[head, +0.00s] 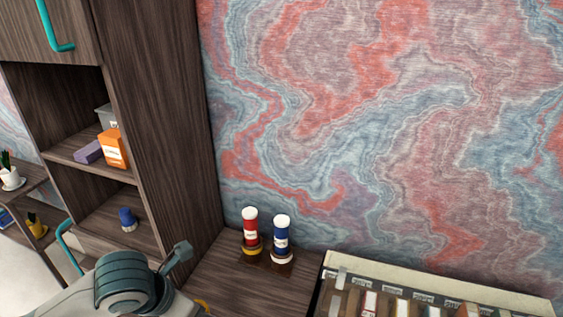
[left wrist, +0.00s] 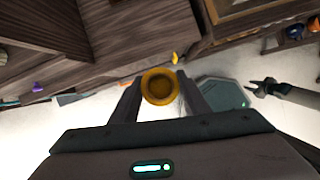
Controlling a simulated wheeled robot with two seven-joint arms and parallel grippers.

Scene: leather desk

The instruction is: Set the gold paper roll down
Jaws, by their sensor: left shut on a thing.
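The gold paper roll (left wrist: 160,86) is seen end-on in the left wrist view, as a gold ring with a darker hollow middle. My left gripper (left wrist: 160,92) is shut on it, one dark finger on each side. The roll is held in the air, with pale floor and dark wood furniture behind it. In the head view my arm shows at the lower left, but the left gripper's fingers are not clear there. My right gripper (left wrist: 257,89) seems to show small at the right of the left wrist view; its jaws are too small to judge.
The shelf unit (head: 165,120) rises at left. Wood left of the rolls is clear.

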